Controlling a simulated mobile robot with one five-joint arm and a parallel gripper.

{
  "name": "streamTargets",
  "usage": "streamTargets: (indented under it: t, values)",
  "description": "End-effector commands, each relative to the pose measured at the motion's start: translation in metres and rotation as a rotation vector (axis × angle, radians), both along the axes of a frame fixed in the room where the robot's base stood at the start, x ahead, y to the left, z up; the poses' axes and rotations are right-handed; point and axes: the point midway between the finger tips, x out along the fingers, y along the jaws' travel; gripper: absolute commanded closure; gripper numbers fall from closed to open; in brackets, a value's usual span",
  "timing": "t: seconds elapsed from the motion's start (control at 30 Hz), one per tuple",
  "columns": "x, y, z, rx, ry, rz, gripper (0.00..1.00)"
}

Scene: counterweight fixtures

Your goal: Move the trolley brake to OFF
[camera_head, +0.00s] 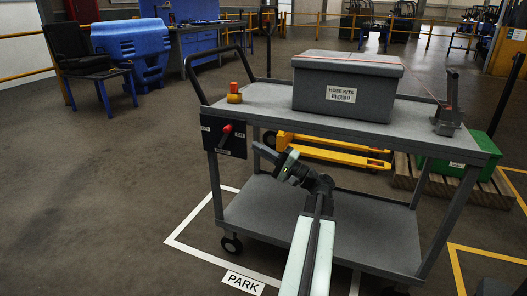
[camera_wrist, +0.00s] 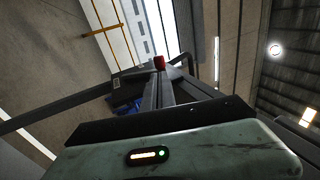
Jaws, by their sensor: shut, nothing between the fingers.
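The grey trolley (camera_head: 262,200) stands in the middle of the head view. A dark brake plate (camera_head: 238,146) hangs on its left end, below the top shelf. A lever with a red knob (camera_head: 227,129) sticks out of it, tilted up to the right. Small white labels are on the plate, too small to read surely. My gripper (camera_head: 257,148) is shut and empty, just right of the plate and slightly below the knob, apparently apart from it. In the wrist view a red knob (camera_wrist: 159,62) shows beyond the fingers (camera_wrist: 158,88).
A grey lidded box (camera_head: 345,88) sits on the trolley's top shelf, with a red and yellow item (camera_head: 235,94) left of it. A yellow pallet jack (camera_head: 335,150) stands behind. The floor left of the trolley is clear, with white lines and a PARK label (camera_head: 243,283).

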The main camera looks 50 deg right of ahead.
Motion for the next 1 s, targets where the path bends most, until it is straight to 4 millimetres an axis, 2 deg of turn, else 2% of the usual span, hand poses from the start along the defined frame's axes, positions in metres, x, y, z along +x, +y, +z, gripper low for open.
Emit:
streamTargets:
  t: [0.03,0.2,0.4,0.53,0.8,0.83,0.9,1.0]
  values:
    - [0.012,0.002,0.009,0.000,0.000,0.002,1.00]
    - [0.044,0.009,0.021,0.000,0.000,0.003,1.00]
    - [0.069,0.013,0.029,0.001,0.000,0.000,1.00]
    - [0.076,0.014,0.030,0.000,0.000,0.000,1.00]
    - [0.076,0.014,0.030,0.000,0.000,-0.001,1.00]
    - [0.073,0.044,0.030,0.000,0.000,0.002,1.00]
    - [0.076,0.025,0.030,0.000,0.002,0.000,1.00]
    - [0.080,0.021,0.033,-0.002,0.012,0.006,1.00]
